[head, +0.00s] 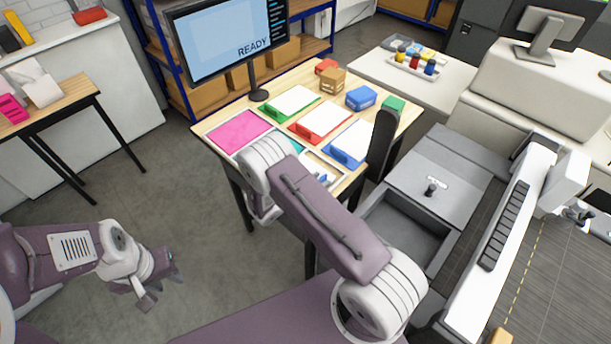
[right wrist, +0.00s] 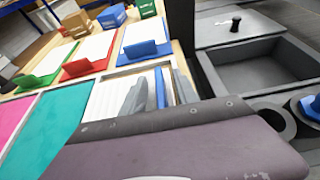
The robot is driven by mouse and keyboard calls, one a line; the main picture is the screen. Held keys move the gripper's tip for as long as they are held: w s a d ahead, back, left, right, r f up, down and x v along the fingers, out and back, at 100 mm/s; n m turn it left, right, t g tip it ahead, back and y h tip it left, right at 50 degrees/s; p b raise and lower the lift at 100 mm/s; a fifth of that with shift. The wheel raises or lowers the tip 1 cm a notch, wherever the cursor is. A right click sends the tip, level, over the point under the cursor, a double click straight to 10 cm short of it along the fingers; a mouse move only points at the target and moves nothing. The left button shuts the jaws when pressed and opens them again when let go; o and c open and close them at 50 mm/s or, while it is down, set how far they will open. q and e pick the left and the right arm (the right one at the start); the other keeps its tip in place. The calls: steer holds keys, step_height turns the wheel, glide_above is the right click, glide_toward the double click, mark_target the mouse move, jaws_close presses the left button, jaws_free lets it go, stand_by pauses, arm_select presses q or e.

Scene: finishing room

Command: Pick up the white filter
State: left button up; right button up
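I cannot single out a white filter for certain. A pale, wood-framed panel (right wrist: 104,98) lies on the table beside the teal sheet (right wrist: 58,118) in the right wrist view. White sheets lie by the green, red and blue holders. My right gripper (right wrist: 158,92) is over the pale panel, its grey fingers apart. A blue strip shows between them; I cannot tell whether they touch it. In the head view my right arm hides most of this gripper. My left gripper (head: 163,287) hangs open and empty above the floor at lower left.
The wooden table (head: 213,122) also holds a pink sheet (head: 238,131) and small coloured boxes. A monitor (head: 228,38) stands behind. A grey machine with an open bin (head: 405,238) is right of the table. Floor is clear at left.

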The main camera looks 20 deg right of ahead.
steer(key=shift+w+d+f, duration=0.15)
steer(key=shift+d+f, duration=0.05)
steer(key=shift+a+r, duration=0.1)
steer(key=shift+a, duration=0.1)
jaws_close()
stand_by(1.0)
